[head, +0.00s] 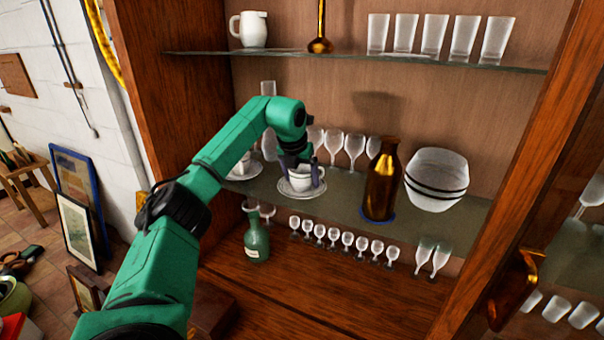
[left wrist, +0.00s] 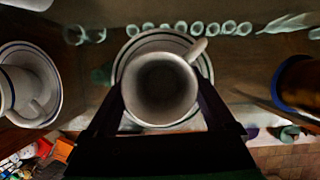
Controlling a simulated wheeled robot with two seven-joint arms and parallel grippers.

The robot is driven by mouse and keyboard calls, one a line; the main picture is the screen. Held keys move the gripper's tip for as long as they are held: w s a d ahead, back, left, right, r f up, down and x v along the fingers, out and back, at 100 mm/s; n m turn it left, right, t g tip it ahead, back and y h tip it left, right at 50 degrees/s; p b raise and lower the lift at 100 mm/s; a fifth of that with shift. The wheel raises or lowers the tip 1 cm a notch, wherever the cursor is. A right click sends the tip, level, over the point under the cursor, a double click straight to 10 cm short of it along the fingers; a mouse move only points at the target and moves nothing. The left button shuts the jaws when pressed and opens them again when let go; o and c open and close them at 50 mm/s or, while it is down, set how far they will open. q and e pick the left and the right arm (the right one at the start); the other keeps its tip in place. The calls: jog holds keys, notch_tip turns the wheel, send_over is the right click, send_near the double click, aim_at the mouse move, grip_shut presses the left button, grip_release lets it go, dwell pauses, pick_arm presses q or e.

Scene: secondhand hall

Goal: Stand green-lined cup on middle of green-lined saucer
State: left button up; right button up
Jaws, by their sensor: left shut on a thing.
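My left gripper (head: 302,175) is shut on a white cup (head: 299,180), which is upright over a white saucer (head: 302,195) on the glass shelf. In the left wrist view the cup (left wrist: 160,92) is seen from above between the fingers (left wrist: 160,105), its handle towards the upper right. The saucer (left wrist: 142,44) with a dark, greenish line shows around it; the cup looks near its middle. The cup hides the saucer's centre, so I cannot tell whether they touch. My right gripper is not in view.
Another cup and saucer (left wrist: 52,112) with a blue line stand to the left. Wine glasses (head: 354,148) stand behind. An upper glass shelf (head: 370,59) runs above.

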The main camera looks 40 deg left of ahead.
pick_arm(q)
jog(key=shift+w, duration=0.1)
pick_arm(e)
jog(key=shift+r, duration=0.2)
pick_arm(q)
jog(key=shift+f+b, duration=0.15)
jog(key=shift+b, duration=0.15)
jog(key=o, duration=1.2)
jog(key=shift+r, duration=0.2)
jog(key=shift+d+r, duration=0.1)
jog(key=shift+r, duration=0.15)
jog(key=shift+b+v, duration=0.9)
jog(key=shift+v, duration=4.85)
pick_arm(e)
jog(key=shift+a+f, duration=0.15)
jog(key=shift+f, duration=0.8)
